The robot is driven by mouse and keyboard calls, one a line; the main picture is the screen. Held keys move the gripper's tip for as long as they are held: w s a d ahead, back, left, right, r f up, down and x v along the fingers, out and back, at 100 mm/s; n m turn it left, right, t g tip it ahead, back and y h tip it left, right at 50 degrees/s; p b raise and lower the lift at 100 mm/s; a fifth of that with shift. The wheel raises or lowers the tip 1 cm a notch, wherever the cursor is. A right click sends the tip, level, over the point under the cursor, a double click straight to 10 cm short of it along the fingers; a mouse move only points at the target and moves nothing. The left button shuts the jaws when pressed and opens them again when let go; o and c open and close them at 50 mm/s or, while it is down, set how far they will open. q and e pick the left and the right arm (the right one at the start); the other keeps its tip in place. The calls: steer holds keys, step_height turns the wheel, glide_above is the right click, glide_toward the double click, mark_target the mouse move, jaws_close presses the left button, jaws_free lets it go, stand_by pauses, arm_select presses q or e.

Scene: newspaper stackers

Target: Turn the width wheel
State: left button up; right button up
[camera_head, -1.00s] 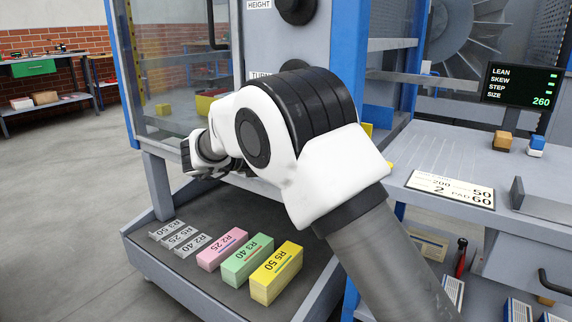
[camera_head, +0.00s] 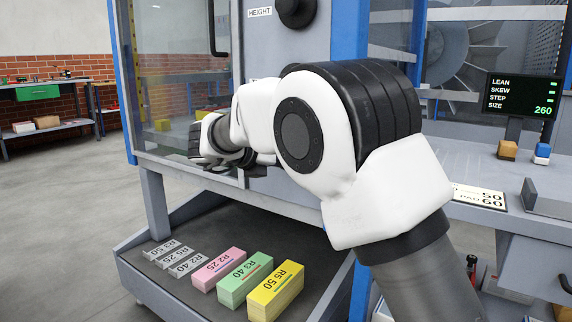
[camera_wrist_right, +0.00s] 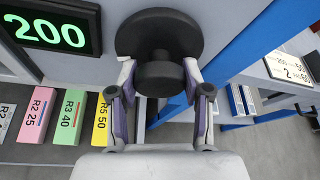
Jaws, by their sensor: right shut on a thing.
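In the right wrist view, a black round wheel (camera_wrist_right: 185,28) with a smaller black hub stands in front of me. My right gripper (camera_wrist_right: 158,78) has one fingertip on each side of the hub and is shut on it. A display (camera_wrist_right: 50,25) at the upper left of that view reads 200 in green. In the head view my right arm covers the middle of the machine's front, so the gripped wheel is hidden there. Another black wheel (camera_head: 296,8) sits above, beside the HEIGHT label (camera_head: 260,12). My left gripper is not in view.
A low tray (camera_head: 190,300) holds grey, pink (camera_head: 218,269), green (camera_head: 245,279) and yellow (camera_head: 276,291) blocks. A screen (camera_head: 521,96) at right reads LEAN, SKEW, STEP and SIZE 260. A shelf with small blocks (camera_head: 507,150) lies at right.

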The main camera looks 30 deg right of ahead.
stand_by(0.3)
steer(key=o, duration=1.2)
steer(key=shift+c, duration=0.2)
steer(key=shift+a, duration=0.1)
steer(key=v, duration=1.1)
steer(key=shift+a+r, duration=0.2)
steer(key=shift+a, duration=0.15)
steer(key=shift+s, duration=0.1)
